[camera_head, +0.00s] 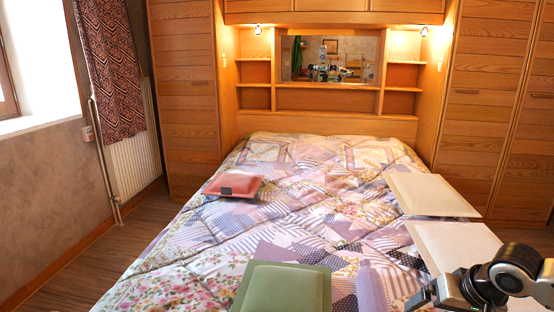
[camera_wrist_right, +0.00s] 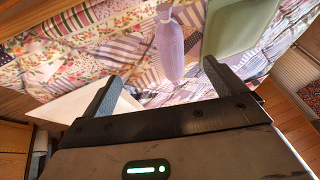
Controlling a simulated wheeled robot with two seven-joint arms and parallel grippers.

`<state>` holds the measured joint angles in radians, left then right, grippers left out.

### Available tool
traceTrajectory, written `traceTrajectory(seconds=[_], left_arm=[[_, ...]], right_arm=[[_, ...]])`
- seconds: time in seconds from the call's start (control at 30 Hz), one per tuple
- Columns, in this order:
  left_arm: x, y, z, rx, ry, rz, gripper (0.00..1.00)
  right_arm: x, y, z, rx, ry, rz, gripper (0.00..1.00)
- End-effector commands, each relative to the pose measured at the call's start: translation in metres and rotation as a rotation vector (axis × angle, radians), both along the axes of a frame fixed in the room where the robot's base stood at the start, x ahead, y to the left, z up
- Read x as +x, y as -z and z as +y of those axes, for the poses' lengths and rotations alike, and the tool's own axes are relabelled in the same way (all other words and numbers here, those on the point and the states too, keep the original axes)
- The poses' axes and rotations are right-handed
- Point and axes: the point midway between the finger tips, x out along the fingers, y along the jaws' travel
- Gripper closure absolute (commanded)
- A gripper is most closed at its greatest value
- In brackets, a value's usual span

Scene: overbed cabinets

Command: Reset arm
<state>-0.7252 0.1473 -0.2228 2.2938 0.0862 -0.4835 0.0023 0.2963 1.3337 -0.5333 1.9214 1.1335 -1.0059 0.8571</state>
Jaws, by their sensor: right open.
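My right gripper (camera_head: 428,296) is at the lower right of the head view, by the bed's right side. In the right wrist view its two fingers (camera_wrist_right: 158,78) are spread apart with nothing between them. A lavender bottle (camera_head: 370,287) lies on the bed to the left of the gripper. The bottle also shows in the wrist view (camera_wrist_right: 169,45), beyond the fingertips and apart from them. My left gripper is in neither view.
A green cushion (camera_head: 284,288) lies at the bed's front, a red cushion (camera_head: 233,185) at its left. Cream cushions (camera_head: 432,195) (camera_head: 455,246) lie along its right side. Wooden cabinets and shelves (camera_head: 403,75) stand behind the bed (camera_head: 300,220). Floor (camera_head: 75,265) is clear at left.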

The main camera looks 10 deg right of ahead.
Motion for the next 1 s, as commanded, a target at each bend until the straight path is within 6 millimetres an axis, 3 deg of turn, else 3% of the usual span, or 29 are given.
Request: traceTrajectory(seconds=[0.03, 0.27, 0.47, 0.6, 0.73, 0.83, 1.0], left_arm=[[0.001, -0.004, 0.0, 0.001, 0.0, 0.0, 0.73], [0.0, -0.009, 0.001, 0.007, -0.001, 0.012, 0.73], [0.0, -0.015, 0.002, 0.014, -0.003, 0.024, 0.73], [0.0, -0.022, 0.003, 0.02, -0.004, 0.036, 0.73], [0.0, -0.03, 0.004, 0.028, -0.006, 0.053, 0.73], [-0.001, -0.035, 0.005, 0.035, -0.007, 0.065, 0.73], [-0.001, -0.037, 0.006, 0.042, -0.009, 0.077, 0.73]], right_arm=[[-0.002, 0.007, 0.015, 0.016, -0.039, -0.004, 0.04], [-0.009, 0.033, 0.068, 0.046, -0.199, -0.066, 0.04], [-0.026, 0.052, 0.126, 0.084, -0.338, -0.159, 0.04], [-0.047, 0.058, 0.176, 0.113, -0.423, -0.266, 0.04], [-0.077, 0.05, 0.223, 0.108, -0.463, -0.407, 0.04], [-0.098, 0.039, 0.241, 0.05, -0.456, -0.499, 0.04], [-0.123, 0.028, 0.246, -0.071, -0.43, -0.565, 0.04]])
